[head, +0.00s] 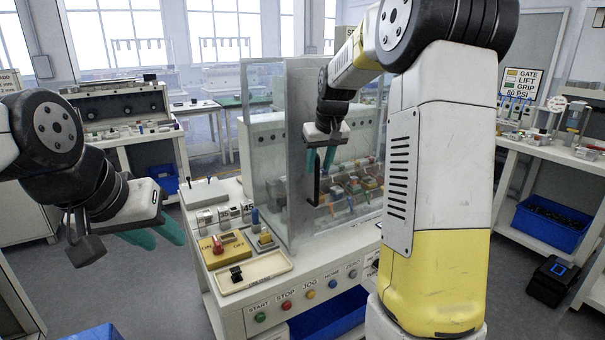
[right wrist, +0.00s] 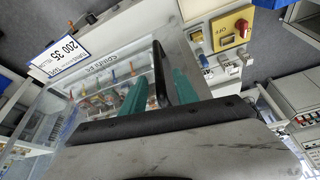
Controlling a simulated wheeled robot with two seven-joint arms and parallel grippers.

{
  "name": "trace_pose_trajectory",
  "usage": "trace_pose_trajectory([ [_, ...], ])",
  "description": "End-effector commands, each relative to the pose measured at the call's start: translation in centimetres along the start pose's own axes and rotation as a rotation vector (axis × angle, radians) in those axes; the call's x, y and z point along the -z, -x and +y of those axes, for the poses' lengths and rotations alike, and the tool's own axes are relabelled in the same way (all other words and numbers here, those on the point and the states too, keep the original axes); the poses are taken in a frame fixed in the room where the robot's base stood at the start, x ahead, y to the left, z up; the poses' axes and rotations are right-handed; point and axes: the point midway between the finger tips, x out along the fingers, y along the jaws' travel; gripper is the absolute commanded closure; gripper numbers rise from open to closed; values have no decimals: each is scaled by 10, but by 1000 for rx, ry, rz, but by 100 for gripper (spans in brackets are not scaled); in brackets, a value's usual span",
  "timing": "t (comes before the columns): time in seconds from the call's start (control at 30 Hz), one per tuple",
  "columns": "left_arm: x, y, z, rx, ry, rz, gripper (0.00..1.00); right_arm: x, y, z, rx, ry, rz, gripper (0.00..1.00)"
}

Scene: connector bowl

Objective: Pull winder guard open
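The winder guard (head: 299,130) is a clear panelled enclosure on the central machine; its panel also shows in the right wrist view (right wrist: 112,70). It looks closed over the winder parts. A black bar handle (head: 317,188) stands upright on its front and shows in the right wrist view (right wrist: 160,75). My right gripper (head: 321,160) is at the handle's upper end, its teal fingers apart on either side of it. I cannot tell whether either finger touches the handle. My left gripper (head: 158,234) hangs open and empty left of the machine, away from the guard.
A yellow switch box (head: 222,250) with a red knob and a cream tray (head: 254,272) sit on the machine's front-left deck. Labelled buttons line the front panel (head: 300,300). My right arm blocks the view of the machine's right side. Side benches stand left and right.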

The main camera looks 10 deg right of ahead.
Motion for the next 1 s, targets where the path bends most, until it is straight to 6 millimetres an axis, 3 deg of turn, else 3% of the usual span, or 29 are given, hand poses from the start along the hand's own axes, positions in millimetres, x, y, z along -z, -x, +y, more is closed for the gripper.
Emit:
trace_pose_trajectory([
  [0.23,0,0,0,0,0,0,64,-1,-35,0,1,-2,-3,64],
  [0.6,0,0,0,0,0,0,64,-1,-42,0,0,-2,0,64],
  [0.8,0,0,0,0,0,0,64,-1,-42,0,0,-2,0,100],
  [1.0,0,0,0,0,0,0,64,-1,-42,0,0,-2,0,100],
])
